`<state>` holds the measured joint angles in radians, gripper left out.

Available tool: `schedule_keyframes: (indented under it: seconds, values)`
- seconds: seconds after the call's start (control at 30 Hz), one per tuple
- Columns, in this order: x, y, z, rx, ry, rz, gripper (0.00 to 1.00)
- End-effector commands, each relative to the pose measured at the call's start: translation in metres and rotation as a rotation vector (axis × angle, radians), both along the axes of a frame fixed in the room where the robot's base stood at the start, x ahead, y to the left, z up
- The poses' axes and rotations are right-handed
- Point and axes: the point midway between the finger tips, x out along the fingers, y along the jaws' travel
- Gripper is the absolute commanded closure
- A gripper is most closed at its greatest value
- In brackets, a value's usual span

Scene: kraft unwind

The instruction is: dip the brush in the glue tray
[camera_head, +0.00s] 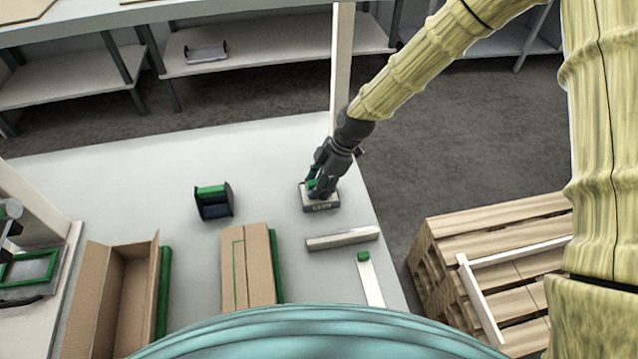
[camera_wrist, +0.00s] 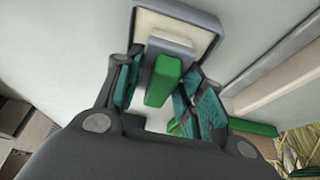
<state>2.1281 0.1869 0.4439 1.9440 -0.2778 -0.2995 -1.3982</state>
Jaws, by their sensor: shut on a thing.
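My gripper (camera_head: 318,187) points down over the glue tray (camera_head: 321,207) near the right side of the table. It is shut on the brush (camera_head: 312,183), whose green handle (camera_wrist: 163,80) shows between the two fingers in the wrist view.
A dark holder with a green top (camera_head: 213,200) stands left of the tray. A long bar (camera_head: 343,239) and a white strip with a green end (camera_head: 369,280) lie nearer me. An open cardboard box (camera_head: 122,300) and a flat carton (camera_head: 248,265) lie left. A wooden pallet (camera_head: 500,250) stands right.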

Motion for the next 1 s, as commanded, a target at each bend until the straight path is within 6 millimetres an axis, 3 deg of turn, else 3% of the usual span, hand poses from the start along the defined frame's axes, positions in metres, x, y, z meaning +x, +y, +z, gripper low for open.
schedule_keyframes:
  seconds: [0.27, 1.0]
  values:
    - [-0.001, -0.001, 0.001, -0.002, 0.003, 0.000, 0.80]
    - [-0.001, 0.000, 0.047, 0.000, 0.001, 0.000, 0.80]
